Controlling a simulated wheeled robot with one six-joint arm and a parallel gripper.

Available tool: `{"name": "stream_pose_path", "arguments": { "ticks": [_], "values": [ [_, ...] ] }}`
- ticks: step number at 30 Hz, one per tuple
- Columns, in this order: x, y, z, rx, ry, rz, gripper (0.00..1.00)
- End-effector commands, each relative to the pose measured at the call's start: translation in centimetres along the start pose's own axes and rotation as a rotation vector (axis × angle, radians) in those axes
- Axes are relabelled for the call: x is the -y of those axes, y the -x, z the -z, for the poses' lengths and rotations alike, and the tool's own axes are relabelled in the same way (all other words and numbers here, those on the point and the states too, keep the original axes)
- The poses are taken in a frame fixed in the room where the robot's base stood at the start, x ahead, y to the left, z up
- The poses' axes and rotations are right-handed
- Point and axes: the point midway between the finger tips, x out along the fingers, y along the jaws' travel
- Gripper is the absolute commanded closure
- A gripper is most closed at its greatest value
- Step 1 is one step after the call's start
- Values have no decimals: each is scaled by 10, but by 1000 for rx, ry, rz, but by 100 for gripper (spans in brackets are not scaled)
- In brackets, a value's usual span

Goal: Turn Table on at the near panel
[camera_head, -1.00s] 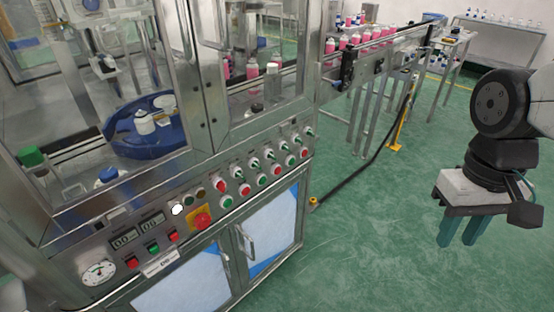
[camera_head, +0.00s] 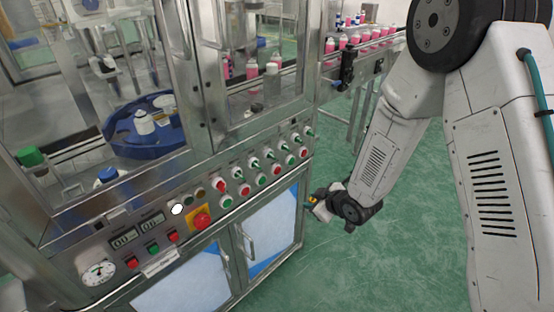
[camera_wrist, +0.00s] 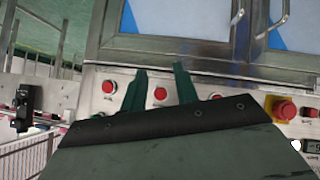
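The near panel (camera_head: 213,190) is a sloped steel strip on the machine front, with rows of red and green buttons and small lever switches (camera_head: 269,153). Its labels are too small to read, so I cannot tell which control is Table. My gripper (camera_head: 311,203) is beside the panel's right end, small and partly hidden by its wrist. In the wrist view, the two green fingers of my gripper (camera_wrist: 160,70) are apart and empty over the panel, with a red button (camera_wrist: 160,94) showing between them. The gripper body hides the controls below.
A red emergency stop (camera_head: 201,218) on a yellow plate sits left of the buttons. Cabinet doors (camera_head: 268,220) with handles lie below. A blue round table (camera_head: 140,150) carrying a white can is behind the glass. A conveyor with pink cans (camera_head: 343,42) extends at the back right.

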Motion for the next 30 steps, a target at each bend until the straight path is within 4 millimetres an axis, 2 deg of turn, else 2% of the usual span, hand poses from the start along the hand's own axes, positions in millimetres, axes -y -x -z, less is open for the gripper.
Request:
{"name": "stream_pose_path", "arguments": {
  "ticks": [1, 3, 6, 9, 13, 16, 30],
  "values": [
    [6, -9, 10, -94, 29, 0, 70],
    [8, -13, 32, -243, 70, -17, 70],
    [1, -4, 70, -442, 122, -61, 70],
    [-5, 10, 99, -588, 158, -101, 70],
    [-8, 22, 115, -683, 179, -135, 70],
    [-10, 21, 122, -703, 188, -146, 70],
    [-14, -29, 163, -697, 188, -145, 70]
  ]
}}
